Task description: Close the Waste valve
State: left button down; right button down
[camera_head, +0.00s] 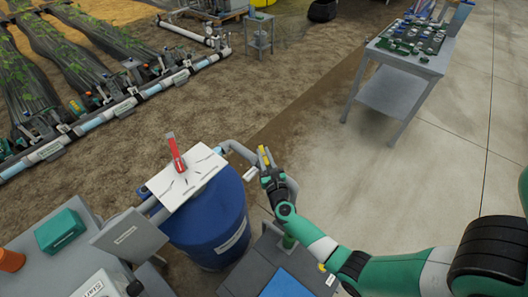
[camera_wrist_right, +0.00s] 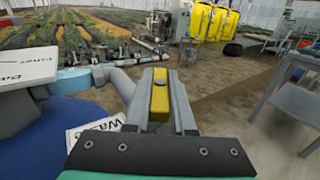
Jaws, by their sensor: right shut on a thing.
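The Waste valve's yellow handle (camera_head: 264,156) is on the grey pipe to the right of the blue drum. My right gripper (camera_head: 268,170) is shut on this handle. In the right wrist view the yellow handle (camera_wrist_right: 160,95) lies between the two grey fingers of the gripper (camera_wrist_right: 160,100). A white tag (camera_wrist_right: 97,131) reading "Was…" hangs beside it, partly cut off by the gripper, and it also shows in the head view (camera_head: 251,173). The valve body is mostly hidden behind the gripper. My left gripper is not in view.
A blue drum (camera_head: 217,228) stands left of the valve, under a white panel (camera_head: 205,168) with a red handle (camera_head: 175,152). A grey bench with a green box (camera_head: 60,230) is at lower left. A grey table (camera_head: 398,88) stands at upper right. The floor between is clear.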

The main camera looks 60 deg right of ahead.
jog(key=shift+w+a+f+m+g+h+b, duration=0.1)
jog(key=shift+m+g+h+b, duration=0.15)
jog(key=shift+m+g+h, duration=0.3)
jog(key=shift+w+m+g+h+b, duration=0.1)
jog(key=shift+m+g+h+b, duration=0.25)
jog(key=shift+g, duration=0.3)
jog(key=m+g+h+b, duration=0.1)
jog(key=m+g+b, duration=0.2)
jog(key=g+b, duration=0.1)
jog(key=m+g+h+b, duration=0.1)
jog(key=m+g+b, duration=0.2)
jog(key=g+b, duration=0.1)
jog(key=shift+s+f+g+h+b, duration=0.2)
jog(key=shift+g+h+b, duration=0.15)
jog(key=shift+b, duration=0.4)
jog(key=shift+r+m+g+b, duration=0.25)
jog(key=shift+m+g+b, duration=0.15)
jog(key=shift+g+b, duration=0.25)
jog(key=c, duration=0.8)
grip_release()
jog(key=shift+o, duration=0.2)
jog(key=shift+r, duration=0.1)
jog(key=shift+a, duration=0.35)
jog(key=a+p, duration=0.1)
jog(key=a, duration=0.9)
jog(key=shift+a+p, duration=0.3)
jog(key=shift+a, duration=0.1)
